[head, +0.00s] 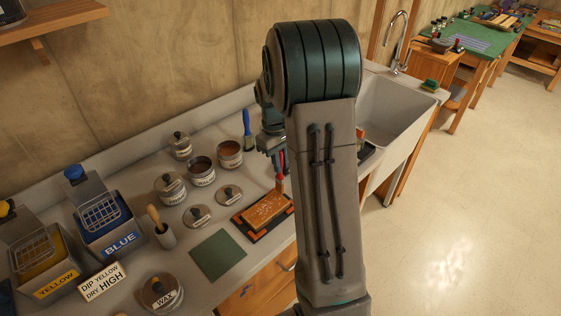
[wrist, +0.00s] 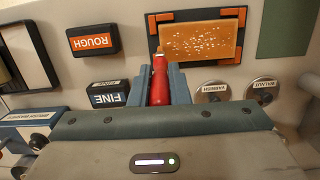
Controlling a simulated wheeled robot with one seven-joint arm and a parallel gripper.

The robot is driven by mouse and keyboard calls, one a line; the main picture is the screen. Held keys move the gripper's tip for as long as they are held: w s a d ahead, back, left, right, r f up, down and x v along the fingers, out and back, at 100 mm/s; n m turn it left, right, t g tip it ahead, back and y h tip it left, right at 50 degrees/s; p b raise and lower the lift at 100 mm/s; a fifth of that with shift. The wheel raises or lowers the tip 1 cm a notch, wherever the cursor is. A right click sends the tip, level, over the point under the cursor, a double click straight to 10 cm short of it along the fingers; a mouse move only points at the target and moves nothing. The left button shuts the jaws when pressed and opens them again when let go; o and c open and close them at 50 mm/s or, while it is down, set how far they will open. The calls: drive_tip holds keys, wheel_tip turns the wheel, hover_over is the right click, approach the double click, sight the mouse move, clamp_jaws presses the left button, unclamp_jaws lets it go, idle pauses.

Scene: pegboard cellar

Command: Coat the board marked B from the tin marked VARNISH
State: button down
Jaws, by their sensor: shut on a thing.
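My gripper (wrist: 160,88) is shut on a red-handled brush (wrist: 159,80); in the head view the brush (head: 279,178) points down at the board. The orange-brown board (wrist: 200,42) lies in dark orange-cornered holders; it also shows in the head view (head: 265,209). Pale specks cover part of its top; its letter is not legible. The brush tip is at the board's edge; I cannot tell whether it touches. A lid marked VARNISH (wrist: 211,91) lies beside the board. Two open tins stand behind, one with dark contents (head: 201,171), one reddish brown (head: 230,153); their labels are unclear.
A WALNUT lid (wrist: 262,89) lies on the counter. ROUGH (wrist: 93,41) and FINE (wrist: 108,94) blocks lie near the board. Closed tins, a WAX tin (head: 162,292), a green mat (head: 218,254) and BLUE (head: 104,220) and YELLOW (head: 42,262) baths stand left. A sink (head: 393,113) is right.

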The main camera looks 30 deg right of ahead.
drive_tip(key=shift+r, duration=0.15)
wheel_tip(320, 180, up, 7)
drive_tip(key=p, duration=0.5)
drive_tip(key=shift+d, duration=0.15)
idle(0.4)
